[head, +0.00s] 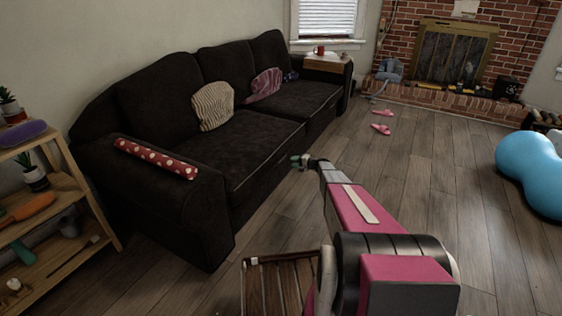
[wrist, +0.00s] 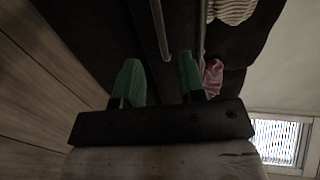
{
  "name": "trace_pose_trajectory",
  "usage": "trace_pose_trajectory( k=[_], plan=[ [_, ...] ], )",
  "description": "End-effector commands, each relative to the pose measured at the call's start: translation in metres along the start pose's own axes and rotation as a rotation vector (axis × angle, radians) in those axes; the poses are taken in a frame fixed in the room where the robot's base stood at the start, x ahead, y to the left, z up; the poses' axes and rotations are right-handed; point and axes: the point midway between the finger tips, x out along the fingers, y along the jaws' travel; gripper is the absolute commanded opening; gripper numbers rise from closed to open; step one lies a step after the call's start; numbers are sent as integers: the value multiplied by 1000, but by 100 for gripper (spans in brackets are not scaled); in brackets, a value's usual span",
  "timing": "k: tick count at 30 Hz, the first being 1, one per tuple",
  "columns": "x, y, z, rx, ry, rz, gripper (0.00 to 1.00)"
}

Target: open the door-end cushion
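A dark sofa (head: 205,222) stands along the left wall. It has a near seat cushion (head: 245,150) and a far seat cushion (head: 305,100), both lying flat. No door shows, so I cannot tell which is the door-end one. My gripper (head: 300,161), with green fingers, is in front of the sofa near the near cushion's front edge. In the wrist view my gripper (wrist: 160,62) has its fingers apart with nothing held between them. Dark sofa fabric and pale edge lines (wrist: 160,30) show beyond the fingers; I cannot tell whether they touch.
A striped pillow (head: 213,105) and a pink pillow (head: 264,85) lie on the sofa. A polka-dot roll (head: 156,158) lies on the near armrest. A wooden shelf (head: 62,190) stands at left, pink slippers (head: 381,129) and a blue ball (head: 530,170) at right. Mid-floor is clear.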

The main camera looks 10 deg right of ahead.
Motion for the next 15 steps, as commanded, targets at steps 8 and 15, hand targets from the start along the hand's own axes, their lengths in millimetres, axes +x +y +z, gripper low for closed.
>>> trace_pose_trajectory(
  k=[8, 15],
  plan=[
    [44, 0, -1, 0, -2, 0, 37],
    [84, 0, -1, 0, -2, 1, 37]
  ],
)
